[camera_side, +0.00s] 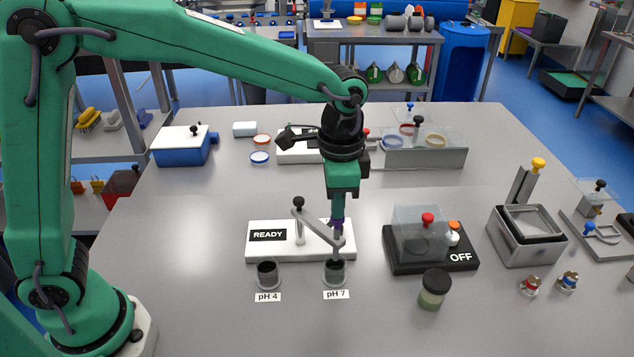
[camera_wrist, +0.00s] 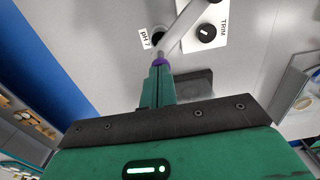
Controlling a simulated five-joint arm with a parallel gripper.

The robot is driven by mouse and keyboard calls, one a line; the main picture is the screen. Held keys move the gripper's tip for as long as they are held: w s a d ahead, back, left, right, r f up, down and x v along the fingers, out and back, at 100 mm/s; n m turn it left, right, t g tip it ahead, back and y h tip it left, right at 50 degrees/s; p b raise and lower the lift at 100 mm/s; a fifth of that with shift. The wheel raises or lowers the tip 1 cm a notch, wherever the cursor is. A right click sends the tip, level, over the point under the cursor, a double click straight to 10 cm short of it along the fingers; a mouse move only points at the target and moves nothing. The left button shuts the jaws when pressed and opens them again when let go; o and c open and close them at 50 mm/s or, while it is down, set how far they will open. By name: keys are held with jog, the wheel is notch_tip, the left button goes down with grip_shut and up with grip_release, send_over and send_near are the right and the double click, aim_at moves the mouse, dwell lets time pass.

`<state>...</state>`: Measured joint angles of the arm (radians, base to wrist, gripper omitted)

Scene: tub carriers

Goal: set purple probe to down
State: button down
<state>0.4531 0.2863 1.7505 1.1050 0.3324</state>
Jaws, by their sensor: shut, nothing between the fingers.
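The probe with the purple cap (camera_side: 338,225) hangs at the end of a grey swing arm (camera_side: 317,227) that runs from a post on the white READY meter (camera_side: 343,249). The probe stands over the pH 7 cup (camera_side: 335,275), and its lower end reaches the cup's dark mouth. I cannot tell how deep it sits. My gripper (camera_side: 338,214) points straight down right above the purple cap, its fingers shut and empty. In the wrist view the shut fingertips (camera_wrist: 158,68) are at the purple cap (camera_wrist: 160,62), seemingly touching it; the fingers hide part of the probe.
The pH 4 cup (camera_side: 267,274) stands to the left. A black OFF device with a clear cover (camera_side: 420,225) and a lidded jar (camera_side: 434,289) stand to the right. A grey square tub (camera_side: 526,250) is farther right. The front left table is clear.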

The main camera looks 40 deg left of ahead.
aim_at(336, 227)
jog(key=shift+f, duration=0.1)
jog(key=shift+f, duration=2.2)
notch_tip(336, 227, up, 15)
jog(key=shift+a+f, duration=0.1)
